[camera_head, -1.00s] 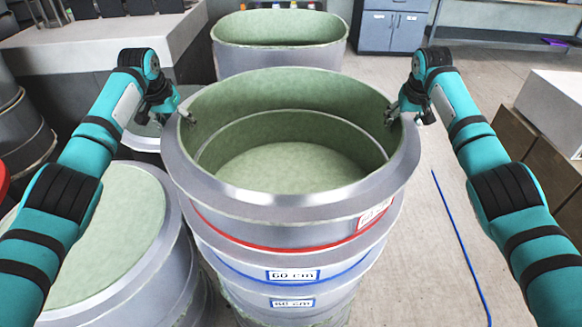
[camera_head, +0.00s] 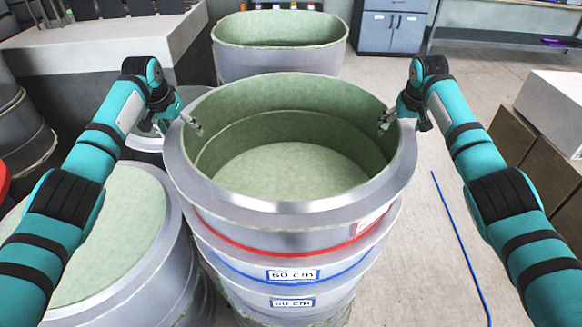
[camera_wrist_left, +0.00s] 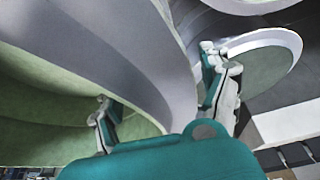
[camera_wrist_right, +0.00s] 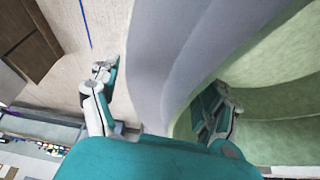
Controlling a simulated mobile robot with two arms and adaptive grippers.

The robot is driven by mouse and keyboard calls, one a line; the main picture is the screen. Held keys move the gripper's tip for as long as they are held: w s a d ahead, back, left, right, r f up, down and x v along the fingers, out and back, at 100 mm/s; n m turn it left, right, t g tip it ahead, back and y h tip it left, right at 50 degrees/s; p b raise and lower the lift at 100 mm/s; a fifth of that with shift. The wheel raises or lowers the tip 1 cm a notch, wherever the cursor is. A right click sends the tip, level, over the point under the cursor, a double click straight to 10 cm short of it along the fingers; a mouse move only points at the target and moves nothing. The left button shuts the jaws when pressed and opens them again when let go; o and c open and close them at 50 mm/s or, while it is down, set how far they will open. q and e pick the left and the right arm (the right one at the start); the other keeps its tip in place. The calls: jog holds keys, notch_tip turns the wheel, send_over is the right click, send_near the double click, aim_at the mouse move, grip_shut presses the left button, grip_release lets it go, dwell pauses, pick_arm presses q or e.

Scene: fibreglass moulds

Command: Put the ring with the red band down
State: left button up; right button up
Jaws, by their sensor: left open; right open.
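The ring with the red band (camera_head: 290,213) is the top ring of a stack and looks level, resting on the ring with the blue band (camera_head: 245,262). Its red band runs along its lower edge. My left gripper (camera_head: 190,122) is open at the left of its rim. In the left wrist view, that gripper's fingers (camera_wrist_left: 163,100) stand apart, one on each side of the ring's wall. My right gripper (camera_head: 390,118) is open at the right of the rim. In the right wrist view, its fingers (camera_wrist_right: 158,100) also straddle the wall. Whether any fingertip touches it, I cannot tell.
A wide mould (camera_head: 115,235) with a green top stands close at the left. An oval mould (camera_head: 280,30) stands behind the stack. Cardboard boxes (camera_head: 518,150) are at the right. A blue line (camera_head: 455,230) lies on the clear floor to the right.

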jog(key=shift+r, duration=0.1)
pick_arm(q)
jog(key=v, duration=1.2)
pick_arm(e)
jog(key=v, duration=1.1)
jog(key=shift+s+r, duration=0.25)
jog(key=shift+r, duration=0.1)
